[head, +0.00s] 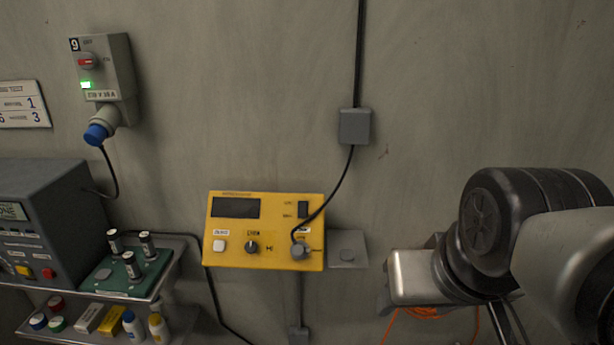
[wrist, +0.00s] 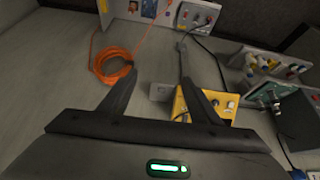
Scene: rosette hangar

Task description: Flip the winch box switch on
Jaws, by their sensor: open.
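A yellow control box (head: 230,258), which I take as the winch box, is mounted on the wall in the middle of the head view. It has a dark blank display, a white button, a black knob and a plugged-in grey connector. In the wrist view, my gripper (wrist: 157,76) is open and empty. The yellow box (wrist: 222,113) shows beyond its right finger, which partly covers it. My fingers appear apart from the box. In the head view, my arm is at the right and its fingers are not visible.
A grey outlet box (head: 118,62) with a red switch and lit green lamp hangs at the upper left. A shelf (head: 165,285) with batteries and bottles stands left of the yellow box. A black cable drops to its connector. Coiled orange cable (wrist: 120,77) lies left in the wrist view.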

